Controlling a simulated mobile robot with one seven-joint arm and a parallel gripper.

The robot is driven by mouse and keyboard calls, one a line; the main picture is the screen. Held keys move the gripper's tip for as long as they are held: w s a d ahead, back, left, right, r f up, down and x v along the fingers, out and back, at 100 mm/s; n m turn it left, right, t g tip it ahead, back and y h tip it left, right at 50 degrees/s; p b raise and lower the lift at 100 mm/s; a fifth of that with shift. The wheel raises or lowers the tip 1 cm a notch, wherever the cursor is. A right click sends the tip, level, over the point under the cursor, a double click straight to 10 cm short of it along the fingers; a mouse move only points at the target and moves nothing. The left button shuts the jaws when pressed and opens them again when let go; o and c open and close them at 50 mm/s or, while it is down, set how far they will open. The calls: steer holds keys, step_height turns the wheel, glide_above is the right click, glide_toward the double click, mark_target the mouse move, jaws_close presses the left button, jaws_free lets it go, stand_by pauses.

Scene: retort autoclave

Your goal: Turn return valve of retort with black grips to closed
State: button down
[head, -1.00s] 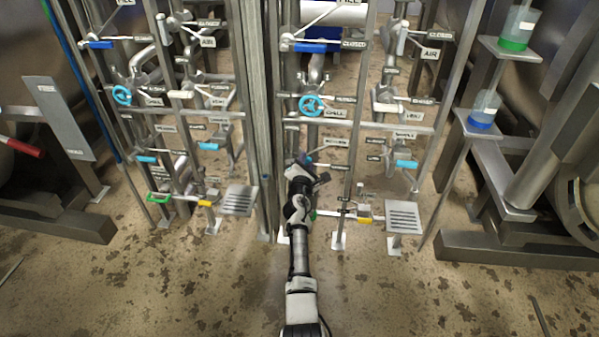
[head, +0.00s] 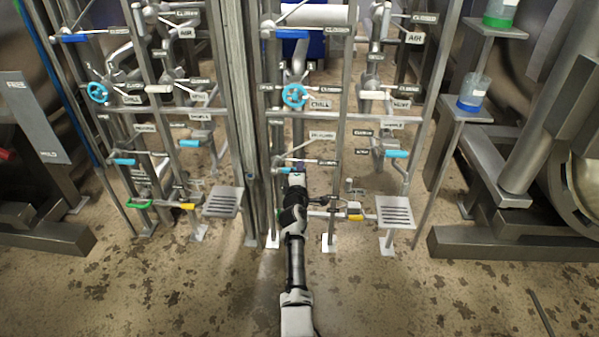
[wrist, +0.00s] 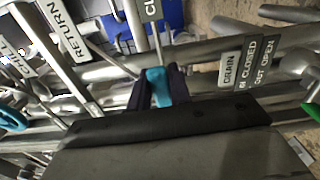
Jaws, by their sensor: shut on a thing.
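The return valve's blue lever grip (wrist: 157,87) sits between the two dark fingers of my gripper (wrist: 158,88) in the wrist view. My gripper is shut on it. The RETURN sign (wrist: 68,32) is up and left of it there. In the head view my gripper (head: 298,167) is low on the right-hand pipe stand, below its own RETURN sign (head: 322,135), and hides most of the lever. The black grips that name the retort cannot be made out.
A blue chill handwheel (head: 295,95) is above my gripper. A yellow-handled valve (head: 354,217) and a slotted steel plate (head: 395,212) are to its right. In the wrist view drain signs (wrist: 240,62) stand to the right. Open floor lies in front.

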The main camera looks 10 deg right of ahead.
steer(key=shift+d+f+m, duration=0.1)
steer(key=shift+f+m, duration=0.05)
steer(key=shift+m, duration=0.15)
steer(key=c, duration=1.3)
jaws_free()
steer(key=shift+s+f, duration=0.1)
steer(key=shift+s, duration=0.05)
